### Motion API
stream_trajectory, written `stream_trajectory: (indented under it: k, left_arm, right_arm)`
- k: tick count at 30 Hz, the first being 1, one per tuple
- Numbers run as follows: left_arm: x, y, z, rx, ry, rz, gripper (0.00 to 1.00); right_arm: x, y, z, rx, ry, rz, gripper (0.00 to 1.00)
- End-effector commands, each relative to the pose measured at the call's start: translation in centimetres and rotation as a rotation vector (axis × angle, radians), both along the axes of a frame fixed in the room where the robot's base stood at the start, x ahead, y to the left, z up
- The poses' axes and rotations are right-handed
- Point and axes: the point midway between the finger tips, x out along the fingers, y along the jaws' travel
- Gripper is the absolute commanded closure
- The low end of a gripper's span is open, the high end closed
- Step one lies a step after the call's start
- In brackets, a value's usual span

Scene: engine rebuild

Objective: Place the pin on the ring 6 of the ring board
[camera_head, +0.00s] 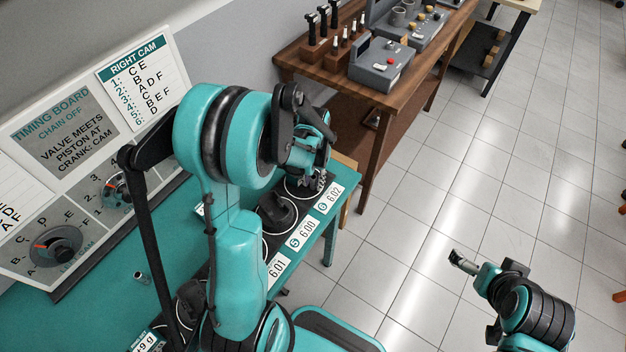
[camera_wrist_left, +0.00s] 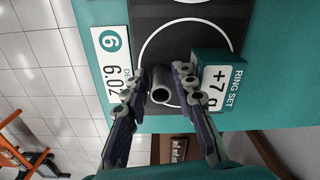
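The pin (camera_wrist_left: 161,95) is a grey hollow tube. In the left wrist view it is between the fingers of my left gripper (camera_wrist_left: 163,82), which appear closed against its two sides. Its open end faces the camera, and its far end is partly hidden. It is over the white circle of ring 6 (camera_wrist_left: 154,34) on the black ring board (camera_wrist_left: 150,12), beside the label "6". I cannot tell whether the pin touches the board. In the head view my left gripper (camera_head: 317,182) is low at the 6.02 end. My right gripper (camera_head: 462,262) is over the floor, its opening unclear.
A teal box labelled "RING SET +7 g" (camera_wrist_left: 218,78) stands close beside my left gripper's right finger. A dark piston (camera_head: 278,212) stands on the neighbouring 6.00 ring. A wooden table (camera_head: 330,72) with tools is behind.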

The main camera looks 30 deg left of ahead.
Motion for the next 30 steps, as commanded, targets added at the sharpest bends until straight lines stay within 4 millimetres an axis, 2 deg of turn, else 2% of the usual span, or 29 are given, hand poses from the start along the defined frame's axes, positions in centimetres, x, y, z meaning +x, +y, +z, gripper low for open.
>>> stream_trajectory:
  k: [5, 12, 16, 22, 26, 30]
  left_arm:
    - [0.0, 0.0, 3.2, 0.000, 0.000, 0.000, 0.74]
    - [0.0, 0.0, 8.6, 0.000, 0.000, 0.000, 0.74]
    - [0.0, 0.0, 10.7, 0.000, 0.000, 0.000, 0.74]
    - [-0.2, -0.3, 12.3, 0.002, -0.007, -0.002, 0.74]
    - [-1.0, -1.4, 13.8, 0.011, -0.054, -0.013, 0.74]
    - [-2.8, -3.4, 16.1, 0.028, -0.155, -0.035, 0.74]
  right_arm:
    - [0.0, 0.0, 1.2, 0.000, 0.000, 0.000, 0.00]
    - [0.0, 0.0, 2.9, 0.000, 0.000, 0.000, 0.00]
    - [0.0, 0.0, 3.4, 0.000, 0.000, 0.000, 0.00]
    - [0.0, 0.0, 3.6, 0.000, 0.000, 0.000, 0.00]
    - [0.0, 0.0, 3.6, 0.000, 0.000, 0.000, 0.00]
    - [0.0, 0.0, 3.6, 0.000, 0.000, 0.000, 0.00]
